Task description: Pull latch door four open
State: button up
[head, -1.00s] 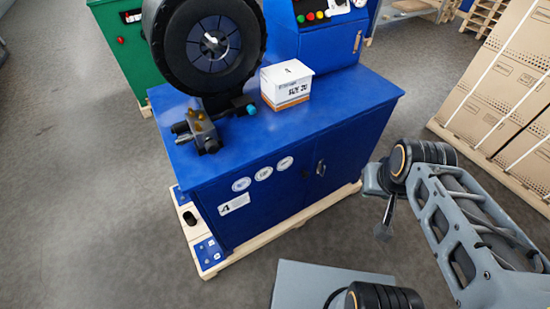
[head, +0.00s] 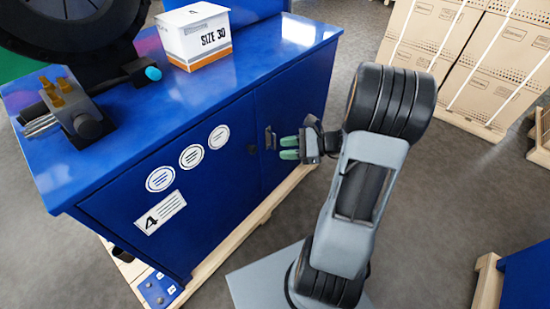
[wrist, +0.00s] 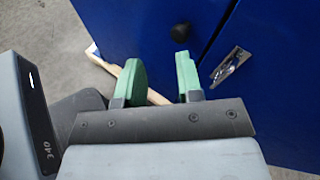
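The blue cabinet marked 4 (head: 120,215) has a door (head: 292,110) at its right end. A metal latch (head: 270,138) sits near the seam of the door, with a dark round knob (head: 251,149) to its left. In the wrist view the latch (wrist: 231,65) is right of the fingers and the knob (wrist: 180,32) is ahead of them. My gripper (head: 289,148), with green fingertips, is just right of the latch and apart from it. In the wrist view my gripper (wrist: 160,78) is open with nothing between the fingers. The door is closed.
A white box marked SIZE 30 (head: 197,38) and a metal fitting (head: 75,110) stand on the cabinet top. The cabinet rests on a wooden pallet (head: 225,240). Stacked cartons (head: 470,60) stand at back right. Grey floor is free between.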

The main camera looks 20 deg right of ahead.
aim_at(275, 147)
jog(key=w+d+f+m+t+h+b, duration=0.2)
jog(key=d+f+m+t+b, duration=0.2)
jog(key=d+f+m+t, duration=0.4)
jog(key=shift+n+g, duration=0.3)
jog(key=shift+g, duration=0.2)
jog(key=b+x, duration=0.1)
jog(key=x, duration=0.3)
jog(key=b+x, duration=0.1)
jog(key=x, duration=0.3)
jog(key=b+x, duration=0.1)
jog(key=x, duration=0.3)
jog(key=shift+w+d+f, duration=0.25)
jog(key=shift+w+f, duration=0.1)
grip_shut()
jog(key=shift+d, duration=0.15)
